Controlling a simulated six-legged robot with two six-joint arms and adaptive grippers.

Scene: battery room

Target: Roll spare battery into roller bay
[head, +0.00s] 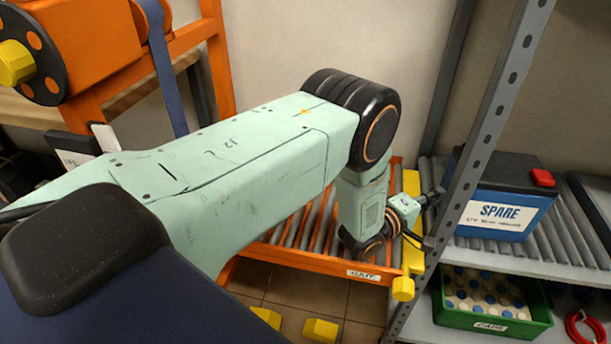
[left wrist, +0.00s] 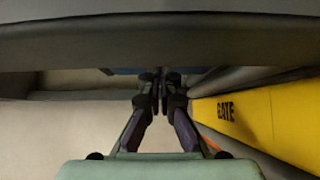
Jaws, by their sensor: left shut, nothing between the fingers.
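The spare battery (head: 500,212), blue and black with a white SPARE label and a red terminal cap, stands upright on the grey roller shelf (head: 475,256) behind the rack post. An orange-framed roller bed (head: 283,255) lies left of it; I cannot tell if this is the roller bay. A yellow gate (head: 413,259) stands at the bed's right end; in the left wrist view the gate (left wrist: 275,112) is at right, lettered GATE. My left gripper (head: 433,220) is beside the gate and post, short of the battery. Its fingers (left wrist: 160,92) are shut and empty. My right gripper is not in view.
The grey perforated rack post (head: 480,150) rises between my left gripper and the battery. A green crate (head: 490,326) of bottles or caps sits on the lower shelf, with a red coil (head: 585,328) to its right. Orange machinery (head: 95,45) is at upper left.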

